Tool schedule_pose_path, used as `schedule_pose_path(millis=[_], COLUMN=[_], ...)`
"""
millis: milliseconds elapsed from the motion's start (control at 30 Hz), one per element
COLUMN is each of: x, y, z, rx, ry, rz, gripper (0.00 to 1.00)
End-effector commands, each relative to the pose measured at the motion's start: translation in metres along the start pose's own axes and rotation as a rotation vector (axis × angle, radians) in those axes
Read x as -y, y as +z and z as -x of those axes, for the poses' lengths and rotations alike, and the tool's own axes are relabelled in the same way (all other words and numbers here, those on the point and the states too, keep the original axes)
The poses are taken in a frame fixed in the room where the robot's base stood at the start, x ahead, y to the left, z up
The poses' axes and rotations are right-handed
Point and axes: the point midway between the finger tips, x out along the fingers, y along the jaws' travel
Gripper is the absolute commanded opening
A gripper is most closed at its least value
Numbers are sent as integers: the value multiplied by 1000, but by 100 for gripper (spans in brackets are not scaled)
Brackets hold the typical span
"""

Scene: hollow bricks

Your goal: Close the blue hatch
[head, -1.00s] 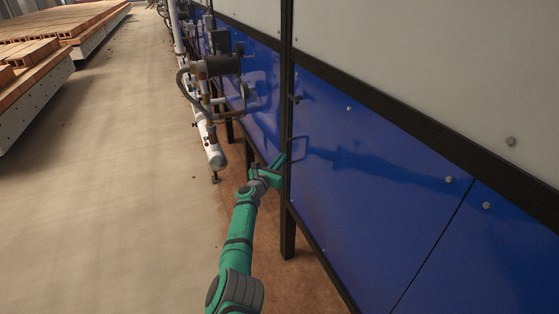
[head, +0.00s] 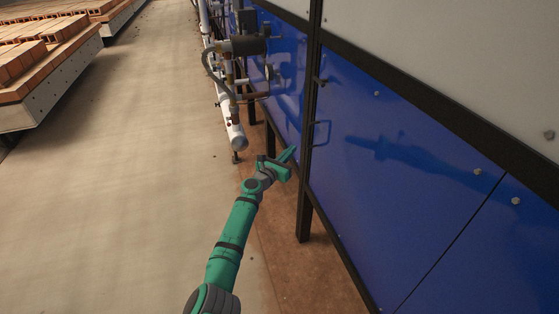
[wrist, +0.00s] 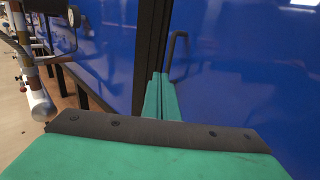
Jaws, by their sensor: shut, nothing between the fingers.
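The blue hatch (head: 390,170) is a large glossy blue panel on the right in the head view. It appears to lie flush against the black frame, with no gap visible at its left edge. A thin dark handle (head: 319,135) stands on it near that edge. My gripper (head: 292,153) is shut and empty, just left of the black post and the handle. In the wrist view the closed fingers (wrist: 160,90) point at the post, and the handle (wrist: 176,52) is just right of their tips. The hatch (wrist: 240,65) fills the right side there.
A black post (head: 308,130) runs along the hatch's left edge. White pipes with a gauge and fittings (head: 237,135) stand further along the wall. Brick stacks (head: 40,55) lie on a platform at the far left. The concrete floor (head: 120,190) between is clear.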

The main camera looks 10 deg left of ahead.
Motion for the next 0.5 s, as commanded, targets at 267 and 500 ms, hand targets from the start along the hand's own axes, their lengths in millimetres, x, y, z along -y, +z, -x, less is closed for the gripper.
schedule_pose_path(millis=[267, 500], x=[-7, -11], y=[-1, -1], z=[38, 59], rx=[0, 0], ry=[4, 6], rz=[1, 2], gripper=[0, 0])
